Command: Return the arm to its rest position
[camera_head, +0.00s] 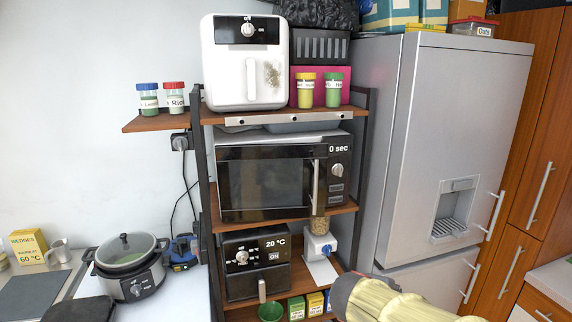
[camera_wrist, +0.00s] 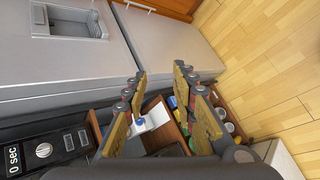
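In the wrist view my gripper (camera_wrist: 161,76) is open. Its two yellow-padded fingers stand apart and nothing is held between them. Past the fingers are the lower shelves and the white dispenser (camera_wrist: 152,122). In the head view part of my arm, with a cream cover and a dark joint, shows at the bottom edge right of centre, in front of the lower shelves and fridge. My gripper's fingers cannot be made out there.
A shelf rack (camera_head: 205,190) holds an air fryer (camera_head: 235,85), a microwave (camera_head: 262,185) and a black oven (camera_head: 255,280). A grey fridge (camera_head: 420,130) stands at its right. A slow cooker (camera_head: 135,285) sits on the left counter. Wooden floor (camera_wrist: 270,70) is clear at right in the wrist view.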

